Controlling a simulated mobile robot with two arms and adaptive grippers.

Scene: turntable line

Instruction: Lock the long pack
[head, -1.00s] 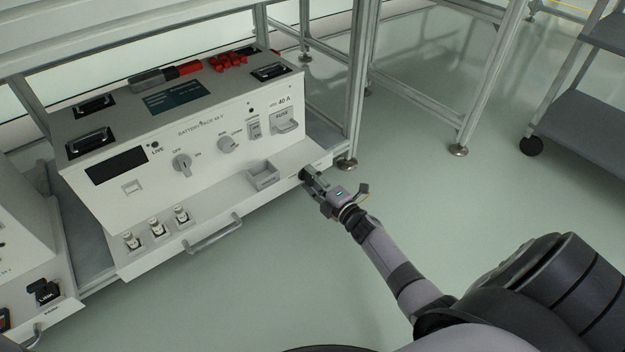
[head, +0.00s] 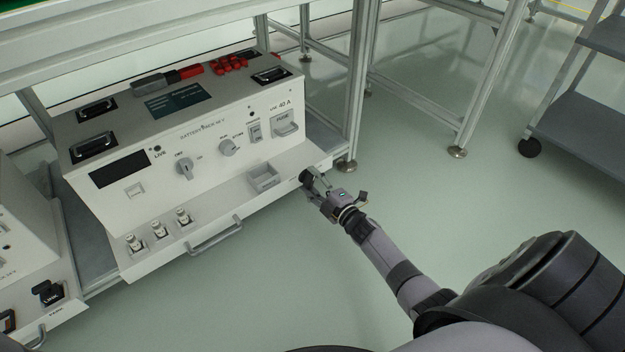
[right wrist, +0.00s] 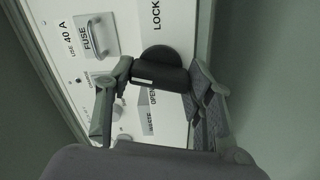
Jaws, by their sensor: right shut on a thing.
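The long battery pack (head: 120,205) is a white box with a sloped front panel, low under a bench frame. At the right end of its front ledge is a dark round turn knob (head: 305,175), partly hidden by my right gripper (head: 313,183). In the right wrist view the knob (right wrist: 162,58) has a raised grip between the two fingers of my gripper (right wrist: 160,82), which is shut on it. The word LOCK is above the knob and OPEN below it. I cannot tell which word the knob points to. My left gripper is not in view.
The panel carries an OFF/ON switch (head: 184,168), a fuse holder (head: 285,125) and an empty grey tray (head: 264,178). Several small fuses stand at the ledge's left, near a drawer handle (head: 215,238). A bench leg (head: 357,90) rises close behind my gripper.

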